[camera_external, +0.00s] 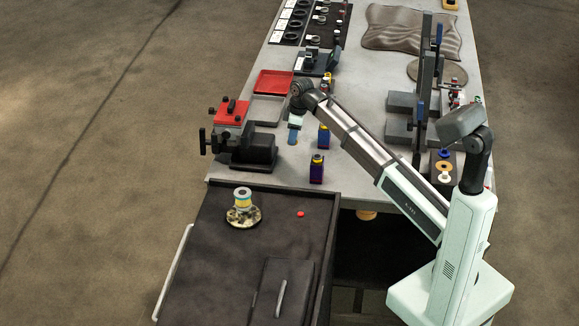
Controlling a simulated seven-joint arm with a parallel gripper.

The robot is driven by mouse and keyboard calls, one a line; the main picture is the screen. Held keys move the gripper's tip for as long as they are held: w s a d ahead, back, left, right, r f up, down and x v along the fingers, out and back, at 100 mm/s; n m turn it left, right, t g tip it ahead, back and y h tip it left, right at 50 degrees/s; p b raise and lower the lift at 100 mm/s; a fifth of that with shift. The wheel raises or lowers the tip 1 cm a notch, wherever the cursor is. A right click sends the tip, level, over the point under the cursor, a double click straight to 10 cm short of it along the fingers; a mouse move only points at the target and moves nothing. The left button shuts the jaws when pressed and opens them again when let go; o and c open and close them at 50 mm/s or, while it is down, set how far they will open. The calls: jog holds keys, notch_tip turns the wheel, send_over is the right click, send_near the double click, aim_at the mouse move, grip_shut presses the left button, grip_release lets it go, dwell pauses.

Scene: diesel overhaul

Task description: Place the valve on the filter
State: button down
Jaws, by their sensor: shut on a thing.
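My gripper (295,122) hangs over the near left part of the bench, pointing down. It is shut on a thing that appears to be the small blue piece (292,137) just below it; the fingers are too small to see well. I cannot tell for sure that this piece is the valve.
A vise (250,146), a red tray (273,82) and a grey tray (266,110) lie left of my gripper. The dark cart top (215,265) has free room and a small red disc (300,214).

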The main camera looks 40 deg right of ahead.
jog(key=s+a+r+n, duration=0.1)
jog(key=a, duration=0.5)
jog(key=s+a+r+n, duration=0.1)
jog(key=s+a+r, duration=0.1)
jog(key=a, duration=0.5)
notch_tip(320, 180, up, 16)
jog(key=m, duration=0.2)
send_over(242, 192)
jog(key=shift+s+d+f, duration=0.1)
jog(key=shift+f, duration=1.95)
jog(key=shift+s+d+f, duration=0.1)
jog(key=shift+f, duration=1.95)
jog(key=shift+f, duration=0.15)
jog(key=c, duration=0.8)
grip_release()
